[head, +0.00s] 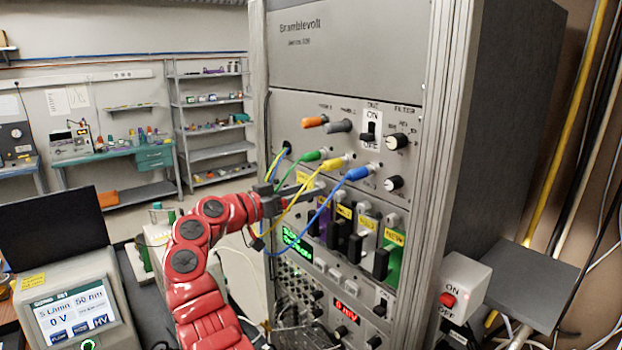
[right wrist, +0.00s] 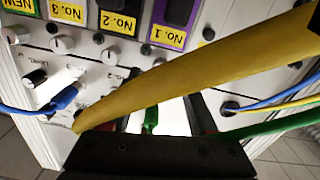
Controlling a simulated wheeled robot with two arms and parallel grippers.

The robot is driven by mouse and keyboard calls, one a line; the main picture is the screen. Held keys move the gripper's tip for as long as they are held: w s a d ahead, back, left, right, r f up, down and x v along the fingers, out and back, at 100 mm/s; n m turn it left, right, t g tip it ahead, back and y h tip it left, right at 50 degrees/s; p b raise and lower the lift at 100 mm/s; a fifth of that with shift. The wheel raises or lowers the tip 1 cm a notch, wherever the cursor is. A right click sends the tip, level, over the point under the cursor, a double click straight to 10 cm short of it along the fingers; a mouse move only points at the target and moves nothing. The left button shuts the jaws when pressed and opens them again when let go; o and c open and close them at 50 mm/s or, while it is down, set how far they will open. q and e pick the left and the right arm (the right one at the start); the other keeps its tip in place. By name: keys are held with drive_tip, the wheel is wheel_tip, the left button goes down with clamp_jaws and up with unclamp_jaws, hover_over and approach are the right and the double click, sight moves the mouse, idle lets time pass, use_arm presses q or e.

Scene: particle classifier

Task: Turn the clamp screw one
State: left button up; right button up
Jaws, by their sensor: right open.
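The rack's row of modules carries yellow labels, and small round knobs sit above them. The No. 1 label (right wrist: 172,37) and its purple module (head: 325,222) are at the row's left end in the head view. I cannot make out clearly which knob there is clamp screw one. My right gripper (head: 298,190) is open at the rack face, beside the No. 1 end of the row, among the cables. In the right wrist view a yellow cable (right wrist: 200,75) crosses close to the camera and hides much of the jaws. My left gripper is not in view.
Green (head: 310,155) and blue (head: 357,174) plugs with looping cables hang before the panel. An ON/OFF switch box (head: 463,285) is at right. A box with a display (head: 75,310) and a dark screen (head: 52,230) stand at left.

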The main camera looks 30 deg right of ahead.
drive_tip(key=shift+d+p, duration=0.3)
drive_tip(key=shift+d, duration=0.7)
drive_tip(key=shift+w+d+f, duration=0.1)
drive_tip(key=shift+d, duration=0.15)
clamp_jaws()
